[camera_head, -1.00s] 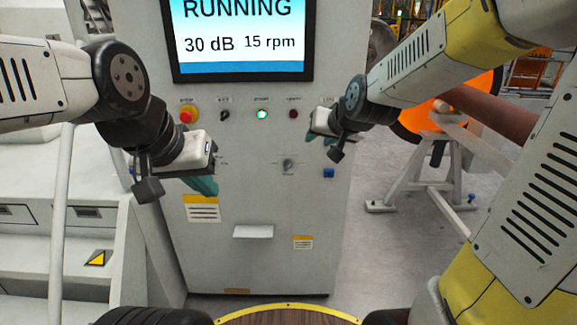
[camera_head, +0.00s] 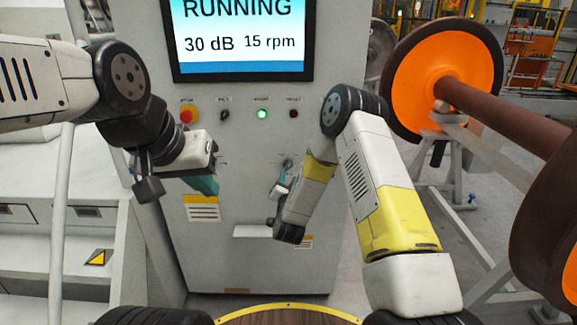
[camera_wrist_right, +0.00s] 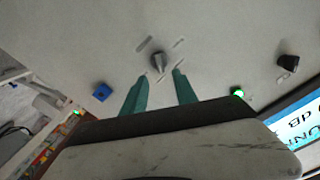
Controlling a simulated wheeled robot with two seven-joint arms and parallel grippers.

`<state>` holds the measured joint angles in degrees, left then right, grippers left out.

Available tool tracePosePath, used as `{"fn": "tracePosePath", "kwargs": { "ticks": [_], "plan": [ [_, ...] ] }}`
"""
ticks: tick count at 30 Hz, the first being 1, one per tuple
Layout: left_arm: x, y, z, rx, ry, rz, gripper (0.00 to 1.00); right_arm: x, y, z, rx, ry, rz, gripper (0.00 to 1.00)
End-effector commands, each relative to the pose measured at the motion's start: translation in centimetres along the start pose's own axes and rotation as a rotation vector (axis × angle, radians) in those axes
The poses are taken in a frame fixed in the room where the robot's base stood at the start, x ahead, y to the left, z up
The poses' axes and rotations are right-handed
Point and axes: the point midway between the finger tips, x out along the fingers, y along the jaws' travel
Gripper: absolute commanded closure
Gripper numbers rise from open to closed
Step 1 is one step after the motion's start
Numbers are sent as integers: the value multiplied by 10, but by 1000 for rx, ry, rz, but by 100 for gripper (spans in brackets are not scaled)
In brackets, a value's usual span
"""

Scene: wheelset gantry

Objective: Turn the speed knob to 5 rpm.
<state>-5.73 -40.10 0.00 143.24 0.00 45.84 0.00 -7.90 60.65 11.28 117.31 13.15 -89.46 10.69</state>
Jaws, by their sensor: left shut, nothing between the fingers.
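The grey knob (camera_head: 287,164) sits on the lower right of the cabinet panel; its label is too small to read. In the right wrist view the knob (camera_wrist_right: 160,61) stands just beyond the fingertips, with marks around it. My right gripper (camera_wrist_right: 160,75) is open, its two teal fingers apart and empty, the knob lying in line with the gap. It does not appear to touch the knob. My left gripper (camera_head: 207,187) is shut and empty in front of the panel's left side. The screen (camera_head: 242,40) reads RUNNING, 30 dB and 15 rpm.
Above the knob are a red button (camera_head: 187,115), a black selector (camera_head: 224,115), a lit green light (camera_head: 262,114) and a dark red button (camera_head: 293,113). A blue part (camera_wrist_right: 102,92) sits beside the knob. An orange wheelset (camera_head: 424,75) stands on the right.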

Motion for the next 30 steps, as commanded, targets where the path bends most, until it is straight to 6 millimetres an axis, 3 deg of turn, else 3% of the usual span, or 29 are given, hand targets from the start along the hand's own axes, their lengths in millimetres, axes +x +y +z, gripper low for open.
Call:
{"fn": "tracePosePath", "kwargs": {
  "ticks": [5, 16, 27, 28, 30],
  "plan": [
    [0, 0, 0, 0, 0, 0, 100, 14, 1, 1, 2, 12, 1, 65],
    [0, 0, 0, 0, 0, 0, 100, 68, 1, 1, 1, 8, 1, 65],
    [0, 0, 0, 0, 0, 0, 100, 77, 1, 0, 1, 7, 0, 65],
    [0, 0, 0, 0, 0, 0, 100, 77, 1, 0, 1, 7, 0, 67],
    [0, 0, 0, 0, 0, 0, 100, 77, 1, 0, 1, 7, 0, 81]
  ]
}}
